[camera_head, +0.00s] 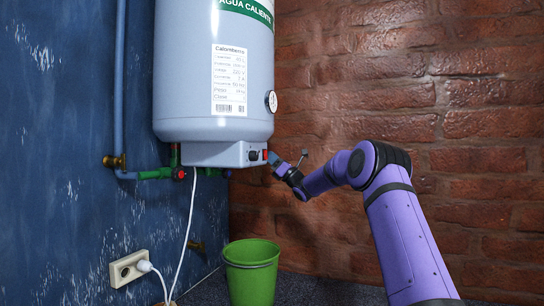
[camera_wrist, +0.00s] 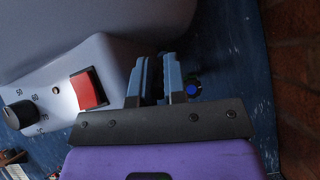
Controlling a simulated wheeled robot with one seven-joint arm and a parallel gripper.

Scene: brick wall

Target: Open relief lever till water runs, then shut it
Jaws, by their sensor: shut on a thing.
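The grey water heater (camera_head: 190,70) hangs on the wall, with a control box (camera_head: 215,153) under it. My gripper (camera_head: 273,158) is at the front right edge of this box. In the wrist view, the two blue-grey fingers (camera_wrist: 159,75) stand close together beside the box's side, with a narrow dark gap between them. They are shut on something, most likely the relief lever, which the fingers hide. A small blue round part (camera_wrist: 194,89) shows just right of the fingers. A green bucket (camera_head: 251,278) stands on the floor below. I see no water running.
A red switch (camera_wrist: 88,90) and a black dial (camera_wrist: 18,115) sit on the box close left of my fingers. Pipework with a red-handled valve (camera_head: 180,173) is at the left. A white cord runs to a socket (camera_head: 128,268). A brick wall (camera_head: 400,90) bounds the right.

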